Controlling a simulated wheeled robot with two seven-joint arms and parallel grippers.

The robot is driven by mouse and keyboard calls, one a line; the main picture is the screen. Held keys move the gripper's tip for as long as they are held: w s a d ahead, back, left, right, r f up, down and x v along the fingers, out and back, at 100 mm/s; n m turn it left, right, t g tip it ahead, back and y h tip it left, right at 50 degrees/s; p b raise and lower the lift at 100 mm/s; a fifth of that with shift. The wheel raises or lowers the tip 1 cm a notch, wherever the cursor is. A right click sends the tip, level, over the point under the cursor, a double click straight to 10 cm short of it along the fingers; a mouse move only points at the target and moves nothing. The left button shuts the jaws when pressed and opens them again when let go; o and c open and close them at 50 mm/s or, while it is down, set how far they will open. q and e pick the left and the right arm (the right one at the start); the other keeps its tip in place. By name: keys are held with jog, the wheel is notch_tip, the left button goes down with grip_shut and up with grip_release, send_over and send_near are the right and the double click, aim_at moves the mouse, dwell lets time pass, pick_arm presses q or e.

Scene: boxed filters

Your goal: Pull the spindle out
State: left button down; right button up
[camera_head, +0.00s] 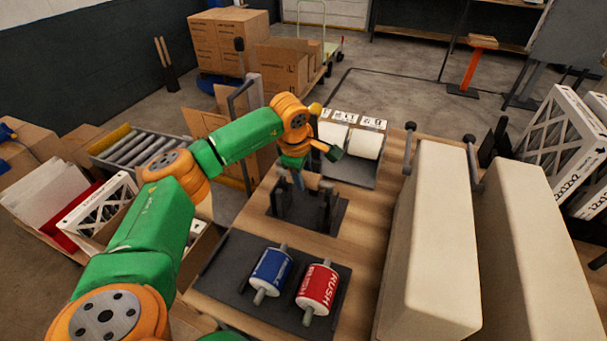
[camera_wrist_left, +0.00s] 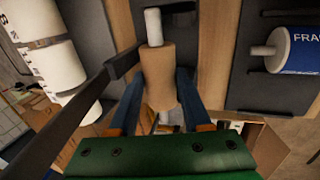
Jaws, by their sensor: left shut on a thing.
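A brown cardboard core (camera_wrist_left: 158,75) sits around a pale metal spindle (camera_wrist_left: 153,27), whose end sticks out of the core in the left wrist view. The core lies across the black stand (camera_head: 290,205) on the wooden table. My left gripper (camera_wrist_left: 158,90) has its blue fingers on either side of the core and is shut on it. In the head view the left gripper (camera_head: 300,178) is over the stand, and its arm hides part of the core. My right gripper is not in view.
A blue-labelled roll (camera_head: 270,270) and a red-labelled roll (camera_head: 317,288) lie on a dark mat in front of the stand. White rolls (camera_head: 363,143) lie on a dark tray behind it. Long beige blocks (camera_head: 430,240) stand on the right.

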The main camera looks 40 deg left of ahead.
aim_at(304, 174)
pick_arm(q)
notch_tip(304, 174, up, 4)
jog(key=shift+r+p, duration=0.25)
jog(key=shift+p, duration=0.95)
jog(key=shift+r, duration=2.15)
